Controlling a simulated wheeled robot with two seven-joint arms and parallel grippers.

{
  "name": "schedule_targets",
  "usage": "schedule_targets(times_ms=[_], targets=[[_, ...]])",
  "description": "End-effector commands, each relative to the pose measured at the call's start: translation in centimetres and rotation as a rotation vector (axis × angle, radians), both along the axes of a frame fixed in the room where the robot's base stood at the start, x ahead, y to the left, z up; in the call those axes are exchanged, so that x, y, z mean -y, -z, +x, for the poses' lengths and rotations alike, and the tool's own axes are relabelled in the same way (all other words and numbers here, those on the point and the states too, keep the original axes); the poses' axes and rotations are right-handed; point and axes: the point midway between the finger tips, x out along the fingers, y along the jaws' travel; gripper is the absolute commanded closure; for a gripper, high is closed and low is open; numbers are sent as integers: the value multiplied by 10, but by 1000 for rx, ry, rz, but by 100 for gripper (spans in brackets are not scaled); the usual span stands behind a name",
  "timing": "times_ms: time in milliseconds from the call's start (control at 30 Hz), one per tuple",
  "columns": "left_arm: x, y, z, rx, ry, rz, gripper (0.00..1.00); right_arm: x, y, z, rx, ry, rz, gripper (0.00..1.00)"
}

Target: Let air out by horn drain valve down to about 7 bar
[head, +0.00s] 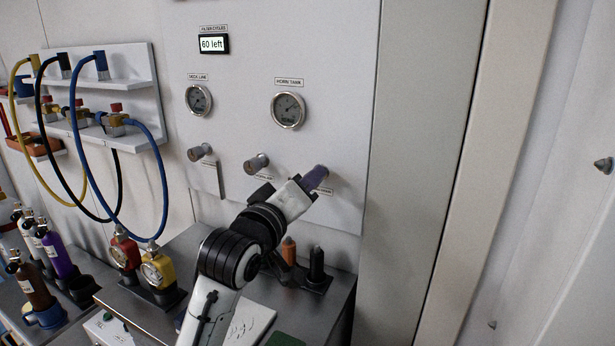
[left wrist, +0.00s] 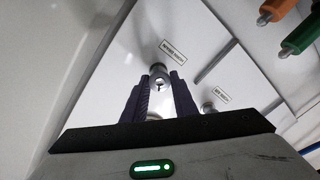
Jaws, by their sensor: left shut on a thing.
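The horn drain valve (left wrist: 160,78) is a small metal knob on the white panel, beside its label in the left wrist view. My left gripper (head: 316,177) is at the rightmost valve in the head view. Its dark fingers also show in the left wrist view (left wrist: 160,97), shut on the valve from both sides. In the head view the fingers cover most of the valve. The horn tank gauge (head: 288,110) is a round dial above; its needle is too small to read exactly. My right gripper is out of view.
Two other valve knobs sit left on the panel (head: 201,152) (head: 257,164), under a second gauge (head: 199,100) and a display reading "60 left" (head: 213,44). Below are a bench with red (head: 124,253) and yellow (head: 158,270) gauges. Hoses (head: 119,127) hang at left.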

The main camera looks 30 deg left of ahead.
Motion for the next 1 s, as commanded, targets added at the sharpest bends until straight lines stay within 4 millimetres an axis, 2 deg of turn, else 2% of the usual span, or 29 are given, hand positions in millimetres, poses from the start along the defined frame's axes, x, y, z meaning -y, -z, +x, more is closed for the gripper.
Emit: schedule_targets(times_ms=[600,633,700,733,1000], targets=[[1,0,0,5,2,-52,97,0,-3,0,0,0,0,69],[1,-1,0,5,2,-52,71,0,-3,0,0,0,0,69],[1,-1,0,5,2,-52,59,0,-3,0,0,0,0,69],[1,-1,0,5,2,-52,56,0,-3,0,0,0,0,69],[0,0,0,4,1,-51,56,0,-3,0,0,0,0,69]])
